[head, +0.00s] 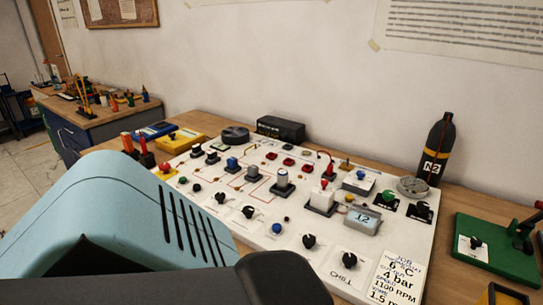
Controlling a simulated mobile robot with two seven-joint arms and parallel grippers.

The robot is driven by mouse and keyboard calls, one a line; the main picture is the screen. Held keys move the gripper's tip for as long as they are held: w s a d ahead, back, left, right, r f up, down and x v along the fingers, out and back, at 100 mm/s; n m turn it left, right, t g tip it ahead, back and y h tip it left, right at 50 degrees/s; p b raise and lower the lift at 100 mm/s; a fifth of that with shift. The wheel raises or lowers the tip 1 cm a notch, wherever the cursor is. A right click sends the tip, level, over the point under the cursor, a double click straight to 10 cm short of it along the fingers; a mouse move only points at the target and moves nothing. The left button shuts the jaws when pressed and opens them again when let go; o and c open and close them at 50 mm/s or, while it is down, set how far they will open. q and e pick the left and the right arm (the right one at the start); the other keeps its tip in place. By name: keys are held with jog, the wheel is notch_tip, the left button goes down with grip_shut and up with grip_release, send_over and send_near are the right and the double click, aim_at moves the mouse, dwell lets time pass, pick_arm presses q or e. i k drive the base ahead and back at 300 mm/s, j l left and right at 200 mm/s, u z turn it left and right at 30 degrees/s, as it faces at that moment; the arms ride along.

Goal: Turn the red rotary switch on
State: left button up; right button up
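The white gauge panel (262,238) lies on the wooden table with many knobs, switches and valves. I cannot tell surely which part is the red rotary switch. A small red knob (324,184) tops a white block on a black base, right of the panel's middle. A red button-like part (165,167) sits on a yellow plate at the panel's left end. The setting of neither is readable. My light blue arm covers the lower left and hides part of the panel's near left side. Neither gripper's fingers show.
A black N2 bottle (436,150) stands behind the panel's right end. A green fixture (497,250) is at the right. A black box (281,128) and yellow case (181,141) sit behind the panel. A second bench (107,122) stands at the left.

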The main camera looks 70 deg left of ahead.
aim_at(165, 167)
jog(key=u, duration=0.4)
jog(key=i+u, duration=0.1)
jog(key=u, duration=0.7)
jog(key=l+u, duration=0.1)
jog(key=u, duration=0.3)
jog(key=i+u, duration=0.1)
jog(key=u, duration=0.35)
jog(key=i+j+z, duration=0.15)
jog(key=j, duration=0.3)
jog(key=j+z, duration=0.1)
jog(key=j, duration=0.3)
